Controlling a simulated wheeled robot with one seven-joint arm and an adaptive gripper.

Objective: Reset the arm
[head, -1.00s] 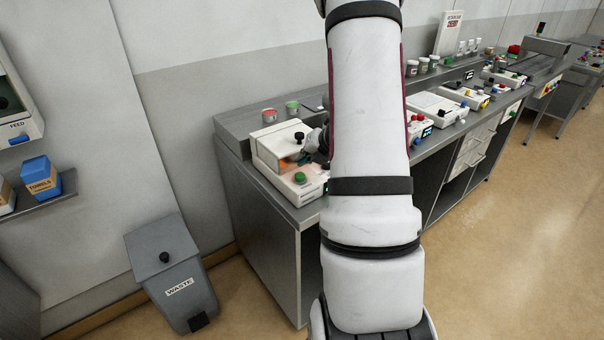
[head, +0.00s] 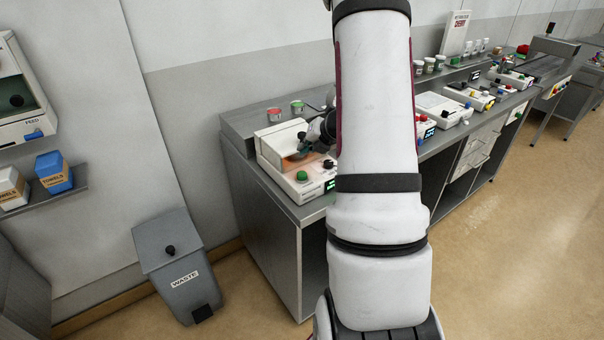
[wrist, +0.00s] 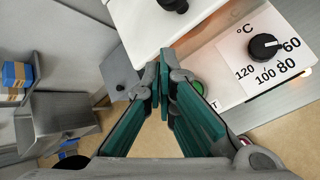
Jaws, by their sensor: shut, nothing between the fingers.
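My gripper (wrist: 164,78) is shut and empty, its two teal fingers meeting at the tips in the wrist view. In the head view my arm covers the middle, and the gripper (head: 305,146) shows partly at the dryer hood. The dryer hood (head: 275,140) is a white box on the near end of the grey counter, with an orange glow on its front, a green button and a green display. In the wrist view its white body (wrist: 150,25) lies beyond the fingers, with a black temperature dial (wrist: 264,47) to the right. I cannot tell whether the gripper touches the hood.
The counter (head: 240,125) runs back right with several white devices and jars. A grey waste bin (head: 178,265) stands on the floor at left. A shelf (head: 75,184) with towel boxes (head: 53,172) is on the left wall. Floor at right is clear.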

